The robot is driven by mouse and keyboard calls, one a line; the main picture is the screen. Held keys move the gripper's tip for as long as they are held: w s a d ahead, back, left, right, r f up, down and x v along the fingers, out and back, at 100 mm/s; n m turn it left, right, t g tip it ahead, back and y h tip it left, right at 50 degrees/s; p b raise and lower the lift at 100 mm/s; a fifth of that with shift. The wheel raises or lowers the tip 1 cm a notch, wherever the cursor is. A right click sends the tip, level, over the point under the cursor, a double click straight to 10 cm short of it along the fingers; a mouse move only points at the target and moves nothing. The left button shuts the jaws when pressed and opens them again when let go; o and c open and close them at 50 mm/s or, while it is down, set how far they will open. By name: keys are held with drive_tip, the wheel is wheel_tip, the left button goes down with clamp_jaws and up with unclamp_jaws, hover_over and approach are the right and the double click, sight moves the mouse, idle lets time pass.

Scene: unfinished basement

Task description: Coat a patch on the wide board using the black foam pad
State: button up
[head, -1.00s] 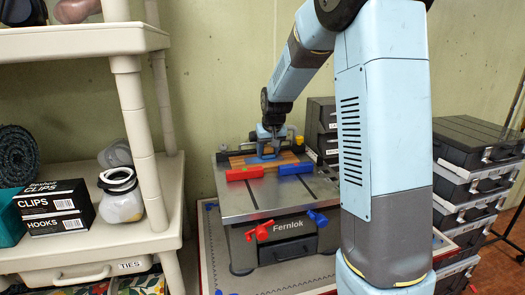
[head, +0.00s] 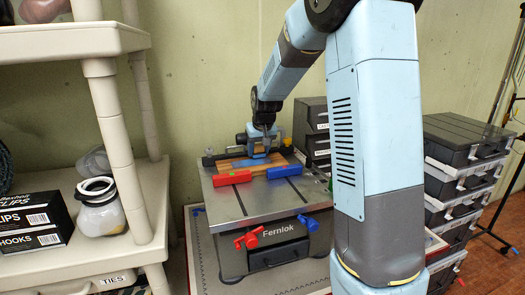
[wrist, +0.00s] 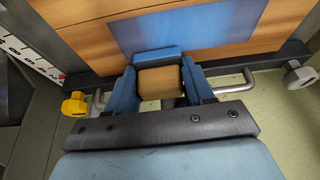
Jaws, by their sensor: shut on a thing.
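The wide board (head: 231,164) lies on the grey Fernlok table, orange-brown with lengthwise stripes; the wrist view shows it up close (wrist: 95,35). My gripper (head: 261,147) is over the board's far part. In the wrist view my gripper (wrist: 160,80) has its blue fingers shut on a tan block (wrist: 160,84). A blue piece lies across the block's far end. I see no black foam; the block's underside is hidden, and I cannot tell whether it touches the board.
Red (head: 232,178) and blue (head: 285,172) blocks sit at the board's near edge on the Fernlok table (head: 245,203). A cream shelf (head: 95,248) holding boxes and a jar (head: 100,213) stands close on the left. Dark drawer cases (head: 465,140) are stacked on the right.

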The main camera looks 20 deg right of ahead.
sight(260, 144)
drive_tip(key=shift+s+d+r, duration=0.15)
drive_tip(key=shift+d+r, duration=0.05)
drive_tip(key=shift+r, duration=0.4)
drive_tip(key=shift+s+d+r, duration=0.15)
drive_tip(key=shift+r, duration=0.4)
drive_tip(key=shift+w+r, duration=0.15)
drive_tip(key=shift+r, duration=0.15)
drive_tip(key=shift+d+r, duration=0.1)
drive_tip(key=shift+r, duration=2)
drive_tip(key=shift+s, duration=0.2)
